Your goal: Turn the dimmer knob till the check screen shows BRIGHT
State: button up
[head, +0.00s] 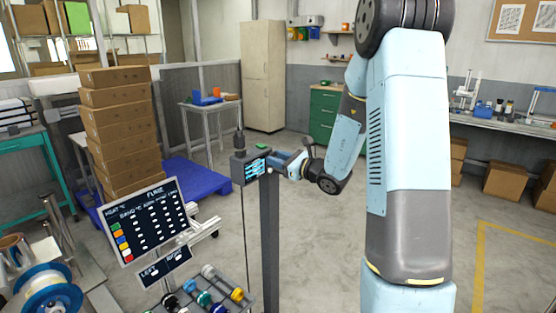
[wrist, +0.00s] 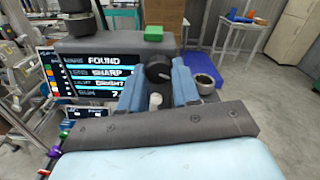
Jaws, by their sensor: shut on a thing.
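The check screen (wrist: 98,75) is on the front of a dark box, left of my gripper in the wrist view. Its rows seem to read FOUND, SHARP, BRIGHT and a question mark; the small print is blurred. The dark dimmer knob (wrist: 158,68) sits between the two blue fingers of my gripper (wrist: 159,82), which are shut on it. In the head view the screen (head: 254,169) glows on top of a dark post, and my gripper (head: 280,162) reaches its right side. The knob is hidden there.
A white knob (wrist: 155,101) and a grey ring-shaped part (wrist: 205,83) are close to the fingers. A green block (wrist: 154,33) sits on the box. A menu-like board (head: 146,220) stands front left, above a rack of colored reels (head: 207,297). Stacked cartons (head: 122,135) stand behind.

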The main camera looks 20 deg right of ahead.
jog(key=shift+m, duration=0.8)
jog(key=o, duration=1.1)
jog(key=shift+c, duration=0.2)
jog(key=v, duration=1.3)
jog(key=shift+s+d, duration=0.25)
jog(key=shift+a, duration=0.1)
